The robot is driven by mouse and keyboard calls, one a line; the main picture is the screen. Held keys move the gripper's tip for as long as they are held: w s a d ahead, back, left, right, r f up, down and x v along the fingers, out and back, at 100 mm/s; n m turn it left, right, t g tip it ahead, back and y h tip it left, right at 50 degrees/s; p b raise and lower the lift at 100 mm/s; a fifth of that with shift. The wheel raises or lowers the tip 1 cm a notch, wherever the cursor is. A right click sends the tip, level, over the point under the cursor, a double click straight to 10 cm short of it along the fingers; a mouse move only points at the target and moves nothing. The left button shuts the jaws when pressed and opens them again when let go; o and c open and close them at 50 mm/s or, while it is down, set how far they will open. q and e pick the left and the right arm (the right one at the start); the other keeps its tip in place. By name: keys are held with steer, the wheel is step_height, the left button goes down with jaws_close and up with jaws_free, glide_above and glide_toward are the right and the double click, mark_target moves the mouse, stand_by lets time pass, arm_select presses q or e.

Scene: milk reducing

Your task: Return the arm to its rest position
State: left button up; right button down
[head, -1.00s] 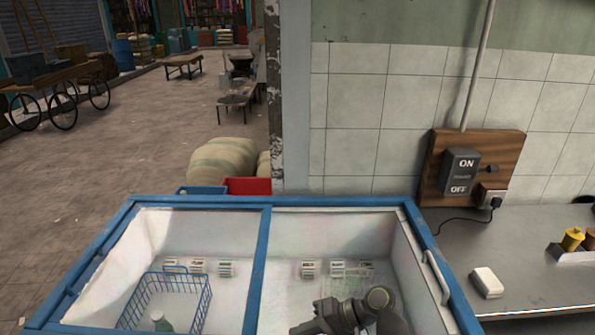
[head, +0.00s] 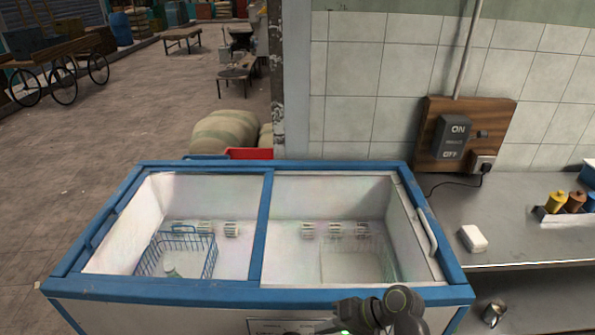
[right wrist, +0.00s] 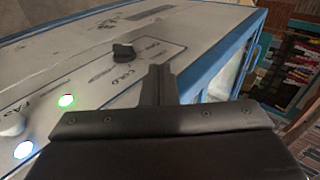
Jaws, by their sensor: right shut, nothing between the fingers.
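My right gripper (right wrist: 158,88) shows in the right wrist view with its two dark fingers shut together and nothing between them. In the head view my right arm and gripper (head: 362,314) are at the bottom edge, in front of the blue-rimmed chest freezer (head: 120,290) and partly cut off. In the right wrist view the freezer's control panel (right wrist: 85,60) lies beyond the fingers. It carries a dark knob (right wrist: 123,52) and lit green and blue-white lights (right wrist: 66,100). My left gripper is not in view.
A steel counter (head: 520,222) at the right bears a white block (head: 473,238). An ON/OFF switch (head: 453,137) is on the wall.

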steer(key=s+d+f+t+h, duration=0.25)
steer(key=s+d+h, duration=0.35)
steer(key=s+d, duration=0.65)
steer(key=s+d+r+h, duration=0.5)
steer(key=s+d, duration=0.6)
steer(key=s, duration=0.1)
step_height(320, 180, down, 27)
steer(key=d+g+b, duration=0.2)
steer(key=b, duration=0.1)
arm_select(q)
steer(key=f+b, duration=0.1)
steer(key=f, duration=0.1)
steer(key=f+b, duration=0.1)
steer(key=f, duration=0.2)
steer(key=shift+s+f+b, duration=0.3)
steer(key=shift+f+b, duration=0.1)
arm_select(e)
steer(key=s+a+f, duration=0.1)
steer(key=s+f, duration=1.3)
steer(key=f, duration=0.5)
steer(key=shift+s+a+f+g, duration=0.3)
steer(key=shift+s+g, duration=0.05)
steer(key=shift+s, duration=0.05)
